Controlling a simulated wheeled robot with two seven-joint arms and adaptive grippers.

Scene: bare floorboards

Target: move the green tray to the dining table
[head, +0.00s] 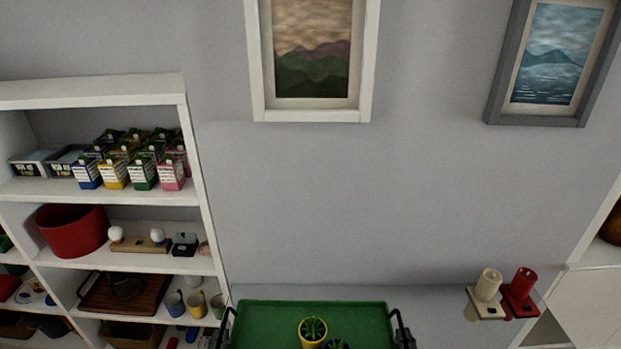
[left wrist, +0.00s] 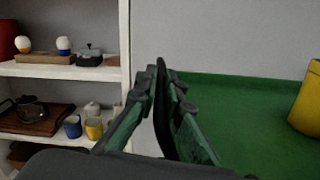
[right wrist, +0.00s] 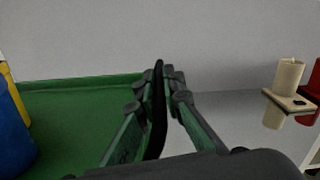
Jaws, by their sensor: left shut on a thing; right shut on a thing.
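The green tray (head: 270,318) is at the bottom of the head view, held level between my two grippers. No dining table is visible.
A white shelf unit (head: 195,150) with cartons, a red bowl (head: 72,230) and mugs stands at the left. Candles (head: 488,284) on small holders are at the right, near a white cabinet (head: 597,295). A grey wall with framed pictures is ahead.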

